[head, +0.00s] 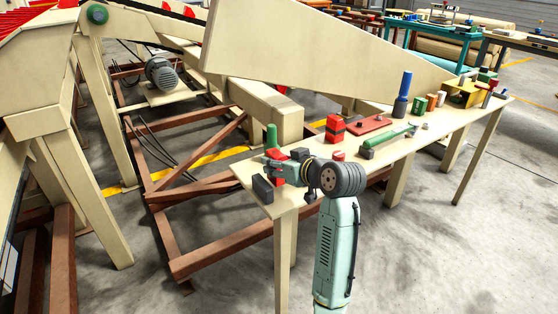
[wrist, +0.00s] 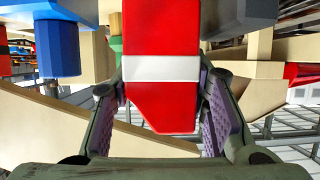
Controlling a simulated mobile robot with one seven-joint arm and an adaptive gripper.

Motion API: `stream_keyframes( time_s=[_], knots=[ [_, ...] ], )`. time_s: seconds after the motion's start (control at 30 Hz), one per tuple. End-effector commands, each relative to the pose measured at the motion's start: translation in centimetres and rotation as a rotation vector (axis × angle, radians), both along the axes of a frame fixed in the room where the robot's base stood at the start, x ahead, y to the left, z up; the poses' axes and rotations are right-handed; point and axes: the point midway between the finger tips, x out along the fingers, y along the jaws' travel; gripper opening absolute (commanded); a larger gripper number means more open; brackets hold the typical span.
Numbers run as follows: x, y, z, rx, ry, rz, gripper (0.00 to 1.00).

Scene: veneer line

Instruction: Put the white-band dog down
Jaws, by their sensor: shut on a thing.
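The white-band dog (wrist: 161,65) is a red block with a white band across it and a tapered end. In the wrist view it fills the middle, between the two finger pads. My gripper (wrist: 165,115) is shut on it. In the head view my gripper (head: 279,170) is at the near left end of the long bench (head: 300,185), and red parts of the dog (head: 273,154) show beside the fingers. My fingers and wrist hide much of it there. I cannot tell whether it touches the bench top.
A dark block (head: 262,189) and a green cylinder (head: 271,136) stand close to my gripper. A large pale panel (head: 310,50) rises behind.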

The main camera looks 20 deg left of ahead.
Motion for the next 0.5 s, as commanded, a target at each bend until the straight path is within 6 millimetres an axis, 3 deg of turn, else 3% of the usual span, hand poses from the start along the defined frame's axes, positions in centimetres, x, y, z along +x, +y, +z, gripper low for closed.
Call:
stream_keyframes(
  time_s=[0.5],
  knots=[
    [-0.02, -0.02, -0.82, 0.001, -0.005, 0.000, 0.00]
  ],
)
